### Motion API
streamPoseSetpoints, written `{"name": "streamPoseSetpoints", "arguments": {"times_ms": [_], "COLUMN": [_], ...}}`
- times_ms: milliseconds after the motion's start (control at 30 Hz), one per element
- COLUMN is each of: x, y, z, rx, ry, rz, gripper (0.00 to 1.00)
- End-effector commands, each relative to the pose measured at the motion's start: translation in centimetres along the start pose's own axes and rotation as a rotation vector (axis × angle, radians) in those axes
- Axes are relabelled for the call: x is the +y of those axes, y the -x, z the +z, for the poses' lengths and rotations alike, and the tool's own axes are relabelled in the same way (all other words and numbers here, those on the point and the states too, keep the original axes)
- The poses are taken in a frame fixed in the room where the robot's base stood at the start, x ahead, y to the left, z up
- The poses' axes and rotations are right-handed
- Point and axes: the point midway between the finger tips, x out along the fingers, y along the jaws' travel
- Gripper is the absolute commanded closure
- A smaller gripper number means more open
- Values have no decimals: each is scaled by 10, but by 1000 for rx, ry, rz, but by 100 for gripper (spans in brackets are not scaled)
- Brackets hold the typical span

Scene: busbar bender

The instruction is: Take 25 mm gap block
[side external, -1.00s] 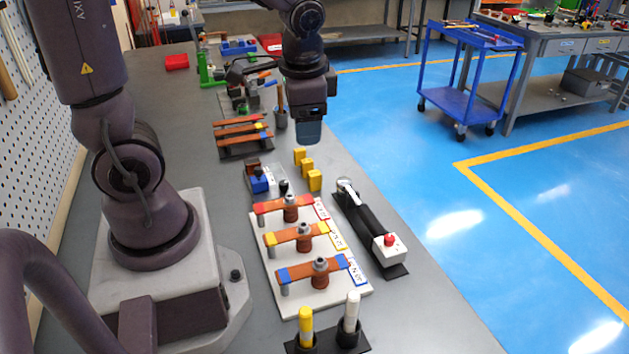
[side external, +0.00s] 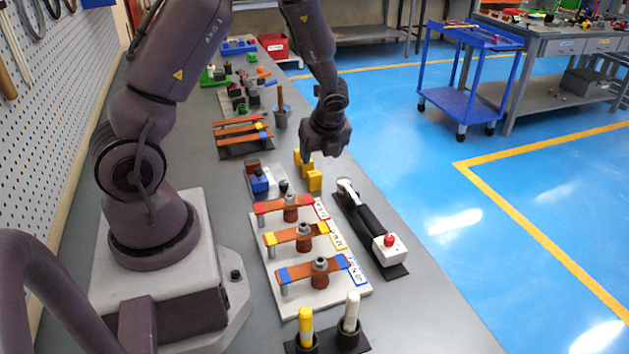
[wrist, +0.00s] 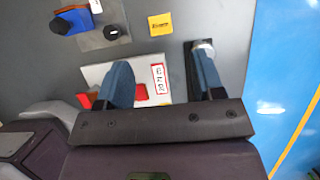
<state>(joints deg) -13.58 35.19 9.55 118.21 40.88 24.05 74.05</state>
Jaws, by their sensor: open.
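Three yellow blocks stand in a row on the bench beneath my gripper: a far one (side external: 297,156), a middle one partly covered (side external: 307,167) and a near one (side external: 315,181). I cannot tell which is the 25 mm gap block. In the wrist view one yellow block (wrist: 160,24) with dark unreadable marking lies beyond the fingertips, near the top edge. My gripper (side external: 322,153) is above the blocks in the side view. Its two blue fingers (wrist: 163,75) are spread apart with nothing held between them.
A white board with three copper bars (side external: 318,300) lies nearer the camera. A black lever tool with a red button (side external: 368,225) is at its right. A blue-and-brown clamp (side external: 260,182) with a black knob sits left of the blocks. The bench edge drops off at right.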

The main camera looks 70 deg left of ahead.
Motion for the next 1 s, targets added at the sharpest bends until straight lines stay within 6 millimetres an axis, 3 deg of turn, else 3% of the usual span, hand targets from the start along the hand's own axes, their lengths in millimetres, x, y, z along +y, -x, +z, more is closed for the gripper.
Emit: {"name": "streamPoseSetpoints", "arguments": {"times_ms": [100, 367, 633, 967, 1000], "x": [0, 0, -1, -1, -1], "y": [-21, -41, -79, -88, -88], "z": [0, 0, 2, 2, 2], "rx": [0, 0, 0, 0, 0], "ry": [1, 2, 3, 4, 4], "rz": [3, 1, 2, -1, -1], "gripper": [38, 38, 38, 38, 43]}}
